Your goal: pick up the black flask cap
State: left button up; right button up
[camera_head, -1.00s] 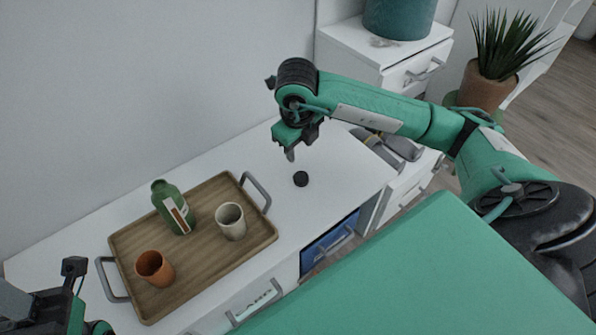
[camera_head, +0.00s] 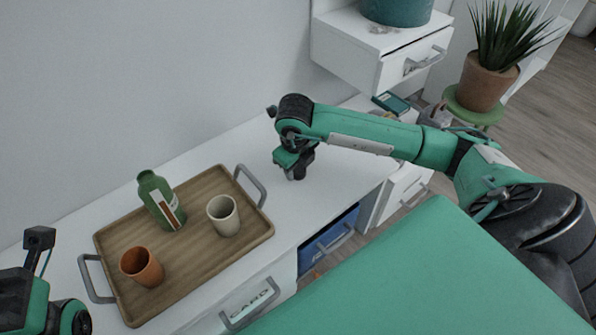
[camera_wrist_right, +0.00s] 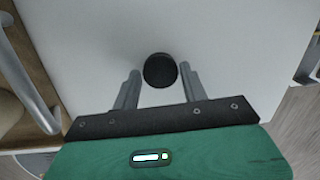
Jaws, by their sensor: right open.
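The black flask cap (camera_wrist_right: 160,70) shows in the right wrist view as a round dark disc on the white desk top (camera_wrist_right: 95,35). It lies between and slightly beyond the fingertips of my right gripper (camera_wrist_right: 158,78), which is open and empty. In the head view my right gripper (camera_head: 296,172) is low over the desk to the right of the tray, and it hides the cap there. My left arm (camera_head: 40,290) shows at the lower left of the head view, but its fingers are not clearly visible.
A wooden tray (camera_head: 190,262) with grey handles holds a green flask (camera_head: 160,205), a cream cup (camera_head: 223,215) and a terracotta cup (camera_head: 142,267). A white drawer unit (camera_head: 385,50) stands at the back right, near a potted plant (camera_head: 490,75). Desk between tray and drawers is mostly clear.

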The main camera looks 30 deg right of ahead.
jog(key=shift+f, duration=0.3)
jog(key=shift+c, duration=0.4)
jog(key=c, duration=0.5)
jog(key=shift+r, duration=0.15)
